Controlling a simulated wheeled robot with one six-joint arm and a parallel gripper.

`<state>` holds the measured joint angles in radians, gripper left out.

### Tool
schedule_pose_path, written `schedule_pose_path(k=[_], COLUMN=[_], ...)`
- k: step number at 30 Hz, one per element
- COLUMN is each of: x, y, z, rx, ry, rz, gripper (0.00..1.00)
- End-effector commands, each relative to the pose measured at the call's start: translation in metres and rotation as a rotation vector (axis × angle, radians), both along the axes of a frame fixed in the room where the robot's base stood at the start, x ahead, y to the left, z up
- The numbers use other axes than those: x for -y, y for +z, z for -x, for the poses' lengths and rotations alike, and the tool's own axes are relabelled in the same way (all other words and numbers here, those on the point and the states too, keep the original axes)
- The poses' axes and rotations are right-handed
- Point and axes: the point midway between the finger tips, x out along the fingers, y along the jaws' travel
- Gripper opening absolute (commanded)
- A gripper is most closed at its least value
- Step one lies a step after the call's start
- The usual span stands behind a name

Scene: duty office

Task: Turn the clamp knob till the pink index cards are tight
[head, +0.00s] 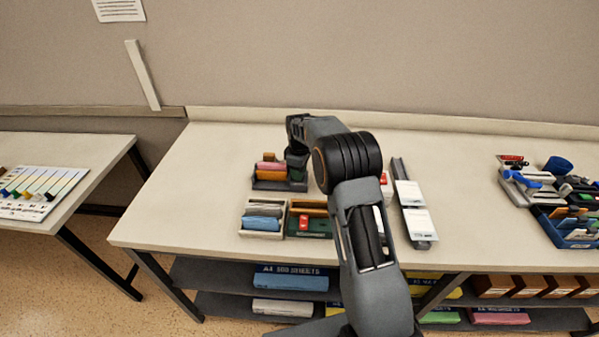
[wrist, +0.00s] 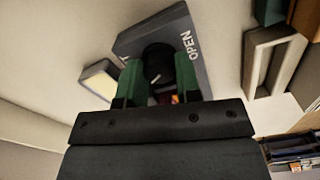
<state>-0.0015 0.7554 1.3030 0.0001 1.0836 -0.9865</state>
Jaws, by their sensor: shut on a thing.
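In the wrist view, the clamp knob (wrist: 157,58) is round and black with a pale mark on its face. It sits on a dark grey block (wrist: 196,72) lettered OPEN. The green fingers of my gripper (wrist: 159,76) are shut on the knob, one on each side. In the head view, my gripper (head: 297,160) is over the right end of a dark holder (head: 268,186), and my wrist hides the knob. Pink and orange cards (head: 268,166) lie in this holder; I cannot tell how tightly they are held.
A cream tray (head: 261,234) and a green box (head: 315,228) stand in front of the holder. My arm partly hides a grey rail (head: 420,243) with white cards. Blue trays of tools (head: 570,238) are at the right. The bench (head: 185,195) is clear at its left.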

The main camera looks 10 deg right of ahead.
Motion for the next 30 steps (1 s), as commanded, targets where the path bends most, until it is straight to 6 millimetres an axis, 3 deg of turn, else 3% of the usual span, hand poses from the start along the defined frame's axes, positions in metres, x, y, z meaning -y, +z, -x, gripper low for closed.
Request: schedule_pose_path(k=[10,11,18,26,30], x=[0.0,0.0,0.0,0.0,0.0], y=[0.0,0.0,0.0,0.001,0.012], z=[0.0,0.0,0.0,0.0,-0.001], rx=[0.001,0.001,0.001,0.001,0.004], ry=[-0.029,-0.029,-0.028,-0.028,-0.028], rz=[0.001,0.001,0.001,0.001,0.001], gripper=[0.08,0.33,0.56,0.57,0.57])
